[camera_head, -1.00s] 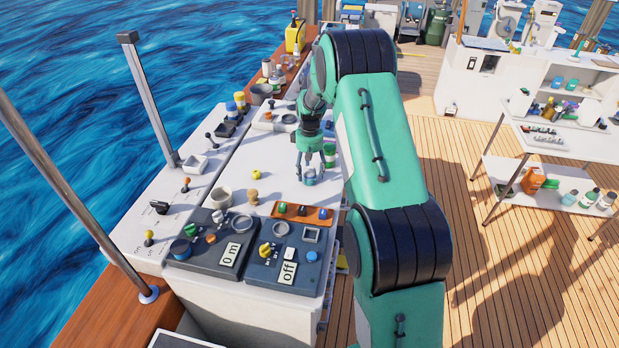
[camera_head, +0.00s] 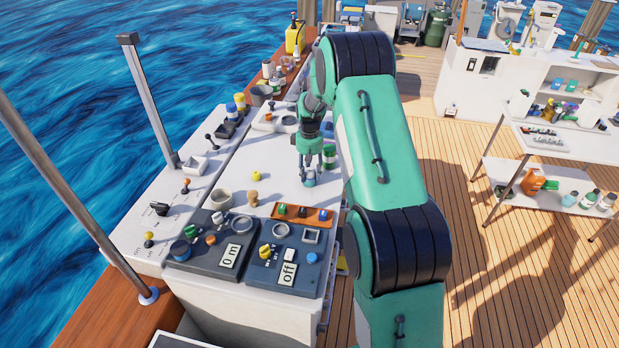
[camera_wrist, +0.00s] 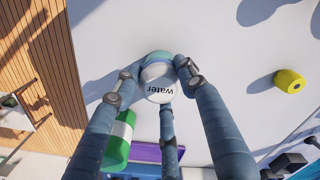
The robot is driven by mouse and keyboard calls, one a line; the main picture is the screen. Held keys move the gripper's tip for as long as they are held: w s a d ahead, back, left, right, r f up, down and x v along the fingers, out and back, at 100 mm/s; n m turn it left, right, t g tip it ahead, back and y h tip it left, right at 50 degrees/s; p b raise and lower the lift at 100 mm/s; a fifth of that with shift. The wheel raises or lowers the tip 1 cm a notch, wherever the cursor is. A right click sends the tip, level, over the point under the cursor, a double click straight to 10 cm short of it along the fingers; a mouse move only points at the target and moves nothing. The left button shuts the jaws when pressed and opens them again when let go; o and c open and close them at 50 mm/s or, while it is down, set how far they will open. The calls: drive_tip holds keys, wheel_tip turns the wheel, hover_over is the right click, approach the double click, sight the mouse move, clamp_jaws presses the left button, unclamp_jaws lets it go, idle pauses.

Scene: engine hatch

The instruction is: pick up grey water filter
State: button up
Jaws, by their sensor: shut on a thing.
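The water filter (camera_wrist: 158,80) is a small round can in the wrist view, with a white and grey label reading "Water" and a blue-green band at its far end. My gripper (camera_wrist: 160,88) is shut on it, with fingers on both sides and a third finger below it in the picture. In the head view the filter (camera_head: 308,180) shows as a small bluish spot under my gripper (camera_head: 309,173), over the white hatch top (camera_head: 240,165). I cannot tell whether it still touches the surface.
A small yellow object (camera_wrist: 289,81) stands apart on the white top. An orange tray (camera_head: 301,214) and dark control panels (camera_head: 280,258) are nearer the front.

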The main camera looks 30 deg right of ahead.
sight(310, 170)
drive_tip(key=shift+r, duration=0.15)
wheel_tip(310, 170, up, 10)
drive_tip(key=shift+f+p, duration=0.1)
drive_tip(key=shift+p, duration=0.65)
idle(0.5)
